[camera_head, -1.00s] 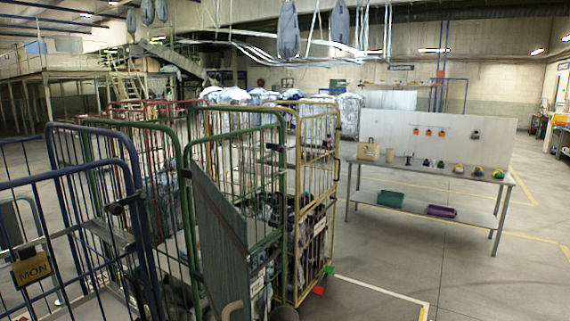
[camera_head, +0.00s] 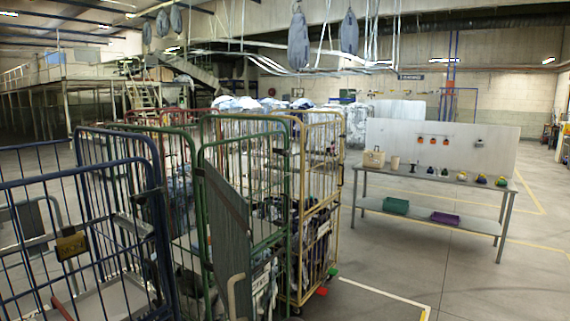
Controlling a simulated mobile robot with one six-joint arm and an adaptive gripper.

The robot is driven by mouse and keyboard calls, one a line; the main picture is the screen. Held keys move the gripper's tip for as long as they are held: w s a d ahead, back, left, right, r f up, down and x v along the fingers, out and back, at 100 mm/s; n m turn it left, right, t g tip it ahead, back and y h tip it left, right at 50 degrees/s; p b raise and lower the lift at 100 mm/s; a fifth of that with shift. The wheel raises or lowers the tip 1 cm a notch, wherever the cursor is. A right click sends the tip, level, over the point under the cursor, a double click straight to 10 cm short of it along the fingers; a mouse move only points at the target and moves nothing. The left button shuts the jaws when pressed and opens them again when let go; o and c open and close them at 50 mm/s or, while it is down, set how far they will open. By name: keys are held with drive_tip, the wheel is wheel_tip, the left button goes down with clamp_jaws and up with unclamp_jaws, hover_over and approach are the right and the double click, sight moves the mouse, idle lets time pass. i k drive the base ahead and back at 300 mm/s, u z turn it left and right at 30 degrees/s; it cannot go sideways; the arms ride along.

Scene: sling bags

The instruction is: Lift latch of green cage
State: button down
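The green cage (camera_head: 203,164) stands left of centre, a tall wheeled frame of green bars with dark bundles behind its bars.
A blue cage (camera_head: 98,187) stands at the near left. A yellow cage (camera_head: 338,170) with bags stands just right of the green one. A table (camera_head: 447,184) with small items and bins is at the right. The floor (camera_head: 400,265) between is open.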

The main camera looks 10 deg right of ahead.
sight(286, 154)
drive_tip(key=z, duration=0.15)
drive_tip(key=i, duration=0.9)
drive_tip(key=u, duration=0.3)
